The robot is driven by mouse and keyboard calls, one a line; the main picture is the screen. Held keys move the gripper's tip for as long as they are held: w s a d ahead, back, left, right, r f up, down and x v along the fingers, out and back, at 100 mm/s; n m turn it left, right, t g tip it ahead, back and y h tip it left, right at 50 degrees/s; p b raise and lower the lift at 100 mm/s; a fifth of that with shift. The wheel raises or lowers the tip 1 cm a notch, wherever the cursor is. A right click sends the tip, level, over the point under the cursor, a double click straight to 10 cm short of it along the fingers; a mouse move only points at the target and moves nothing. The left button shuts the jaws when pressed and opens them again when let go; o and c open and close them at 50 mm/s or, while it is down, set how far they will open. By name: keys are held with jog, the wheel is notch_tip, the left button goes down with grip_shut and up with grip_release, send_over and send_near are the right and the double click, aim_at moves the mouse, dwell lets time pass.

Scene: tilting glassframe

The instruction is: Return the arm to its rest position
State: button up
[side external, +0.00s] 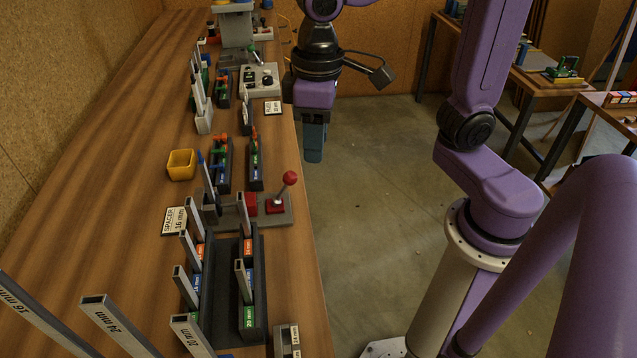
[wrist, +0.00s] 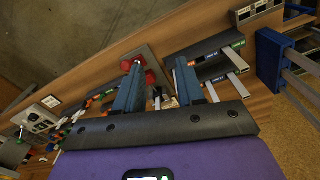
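My gripper (side external: 313,150) hangs pointing down in the side external view, beyond the right edge of the wooden bench (side external: 110,160) and above the concrete floor. Its fingers overlap from that side. In the wrist view the two blue fingers of my gripper (wrist: 157,62) stand well apart with nothing held between them. The bench and its fixtures lie behind and below the fingers there. A red-knobbed lever (side external: 289,179) on a grey base stands nearer the camera along the bench edge.
Dark racks (side external: 256,275) with upright metal spacers line the bench near the camera. A yellow bin (side external: 181,164), smaller racks and a grey control box (side external: 259,80) stand farther along. Open floor (side external: 365,190) lies right of the bench; other tables stand at the far right.

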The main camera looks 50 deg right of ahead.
jog(key=s+d+f+n, duration=0.3)
jog(key=s+d, duration=0.1)
jog(key=s, duration=0.2)
jog(key=s+d+f+n, duration=0.3)
jog(key=s+d, duration=0.1)
jog(key=s, duration=0.2)
jog(key=shift+d+n, duration=0.25)
jog(key=shift+n, duration=0.15)
